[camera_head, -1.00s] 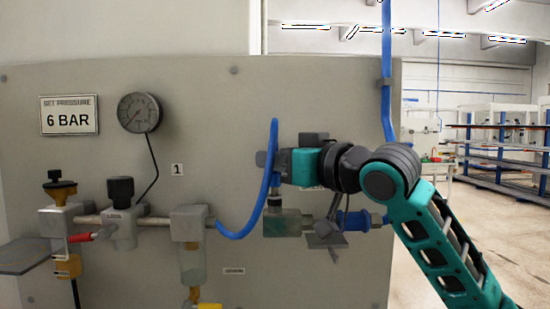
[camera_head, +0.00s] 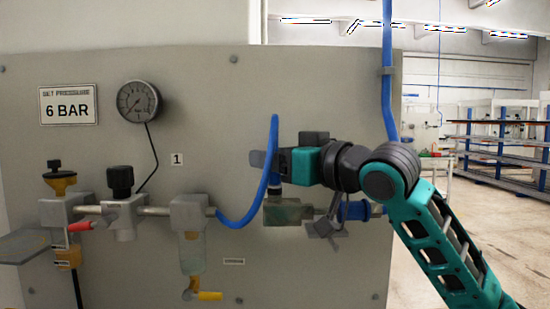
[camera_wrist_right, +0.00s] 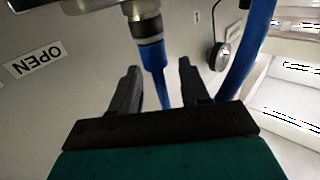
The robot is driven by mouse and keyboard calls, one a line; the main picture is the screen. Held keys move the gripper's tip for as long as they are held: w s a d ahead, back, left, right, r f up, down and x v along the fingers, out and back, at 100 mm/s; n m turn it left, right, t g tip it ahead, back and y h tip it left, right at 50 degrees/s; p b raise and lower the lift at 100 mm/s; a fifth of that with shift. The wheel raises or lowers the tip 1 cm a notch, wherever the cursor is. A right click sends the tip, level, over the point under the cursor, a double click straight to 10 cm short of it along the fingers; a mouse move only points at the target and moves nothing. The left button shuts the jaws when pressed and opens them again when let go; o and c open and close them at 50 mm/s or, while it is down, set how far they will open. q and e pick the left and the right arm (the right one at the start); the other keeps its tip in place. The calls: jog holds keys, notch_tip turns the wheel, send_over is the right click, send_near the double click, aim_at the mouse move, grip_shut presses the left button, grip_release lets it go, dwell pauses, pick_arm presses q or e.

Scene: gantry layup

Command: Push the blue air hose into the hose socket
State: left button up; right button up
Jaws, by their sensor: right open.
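In the right wrist view, a thin blue hose piece (camera_wrist_right: 158,75) runs between the open fingers of my right gripper (camera_wrist_right: 158,68), with a gap on each side. It ends in a blue and dark collar with a metal fitting (camera_wrist_right: 145,22), apparently the hose socket. In the head view, this joint sits above a grey-green block (camera_head: 285,211), partly hidden by my gripper. I cannot tell how deep the hose sits. My left gripper is out of view.
A grey panel (camera_head: 90,140) carries a pressure gauge (camera_head: 139,101), a regulator (camera_head: 120,183) and a "6 BAR" sign (camera_head: 68,105). A lever (camera_head: 323,226) and a blue connector (camera_head: 355,210) lie just below my right wrist. Another blue hose (camera_head: 387,100) runs down the panel's right edge.

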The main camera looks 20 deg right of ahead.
jog(key=shift+s+d, duration=0.25)
jog(key=shift+s, duration=0.15)
jog(key=b+v, duration=0.2)
jog(key=v, duration=1)
jog(key=shift+r, duration=0.1)
